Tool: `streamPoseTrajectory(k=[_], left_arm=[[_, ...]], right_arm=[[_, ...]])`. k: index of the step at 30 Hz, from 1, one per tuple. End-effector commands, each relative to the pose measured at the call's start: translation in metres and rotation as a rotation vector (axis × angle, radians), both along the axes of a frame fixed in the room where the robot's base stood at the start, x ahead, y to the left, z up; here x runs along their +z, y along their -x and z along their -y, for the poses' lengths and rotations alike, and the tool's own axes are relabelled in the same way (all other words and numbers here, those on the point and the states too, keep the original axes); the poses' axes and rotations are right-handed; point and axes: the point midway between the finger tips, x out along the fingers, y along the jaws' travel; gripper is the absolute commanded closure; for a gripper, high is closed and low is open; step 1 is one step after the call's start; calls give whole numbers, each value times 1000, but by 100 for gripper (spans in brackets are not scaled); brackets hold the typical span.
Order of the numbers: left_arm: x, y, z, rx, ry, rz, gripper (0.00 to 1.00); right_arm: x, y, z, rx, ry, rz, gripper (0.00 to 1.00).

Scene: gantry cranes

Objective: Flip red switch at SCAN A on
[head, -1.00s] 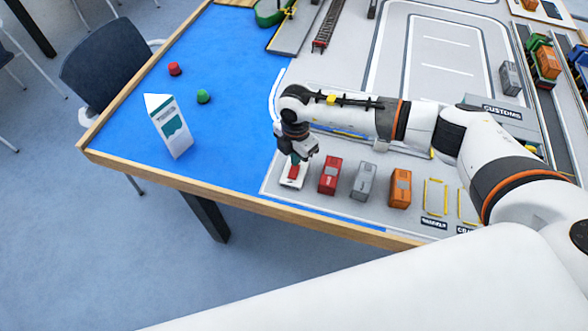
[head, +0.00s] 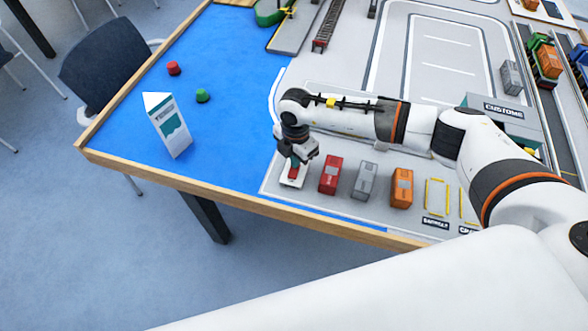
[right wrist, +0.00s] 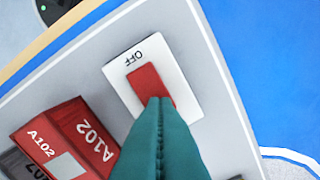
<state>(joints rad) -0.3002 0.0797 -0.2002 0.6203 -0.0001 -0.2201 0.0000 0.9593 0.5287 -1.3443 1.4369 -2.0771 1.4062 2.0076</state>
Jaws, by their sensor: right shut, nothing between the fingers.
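The red switch (right wrist: 148,82) sits on a white plate (right wrist: 120,75) marked OFF in the right wrist view. In the head view the switch (head: 292,173) and its plate (head: 291,183) lie near the front edge, left of the red container. My right gripper (head: 294,162) is shut and points down over the switch. In the right wrist view its closed teal fingertips (right wrist: 158,103) overlap the lower part of the red rocker; I cannot tell whether they touch it. No SCAN A label is readable. My left gripper is out of view.
A red container (head: 330,175) marked A102, a grey container (head: 364,181) and an orange container (head: 401,188) stand in a row right of the switch. A white folded card (head: 168,126) and two buoys, red (head: 174,68) and green (head: 203,96), stand on the blue area.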

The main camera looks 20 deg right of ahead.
Motion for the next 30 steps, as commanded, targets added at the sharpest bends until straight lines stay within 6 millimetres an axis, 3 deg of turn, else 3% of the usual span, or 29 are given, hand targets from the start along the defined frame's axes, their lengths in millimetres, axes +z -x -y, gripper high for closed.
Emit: streamPoseTrajectory(k=[12, 30], left_arm=[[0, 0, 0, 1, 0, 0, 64], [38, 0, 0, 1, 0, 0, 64]], right_arm=[[-2, 1, 0, 1, 0, -1, 100], [46, 0, 0, -1, 0, 0, 100]])
